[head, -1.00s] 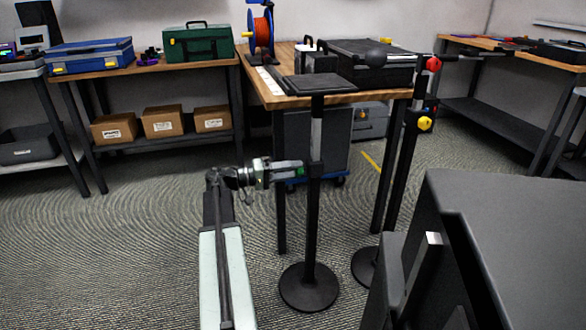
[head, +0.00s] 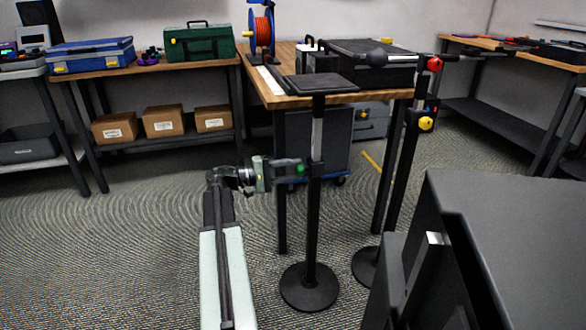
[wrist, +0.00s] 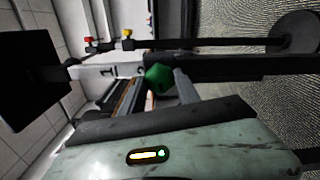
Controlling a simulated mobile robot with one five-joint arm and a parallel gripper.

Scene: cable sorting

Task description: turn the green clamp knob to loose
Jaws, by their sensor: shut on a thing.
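The green clamp knob (head: 300,168) is on the side of a black upright stand (head: 314,220) with a round foot and a flat dark top plate (head: 320,84). In the wrist view the green knob (wrist: 159,78) is near the middle, against the stand's post (wrist: 235,68), which lies sideways there. My gripper (head: 293,168) reaches in from the left at the knob's height, with its jaws shut on the knob. A grey finger (wrist: 184,86) shows beside the knob in the wrist view. The pictures do not show how tight the clamp is.
A second black stand (head: 400,175) with red (head: 434,64) and yellow (head: 426,124) knobs stands just right. A wooden table (head: 285,100) is close behind the stands. A shelf bench (head: 150,67) is at the back left. Floor is open left of the stand.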

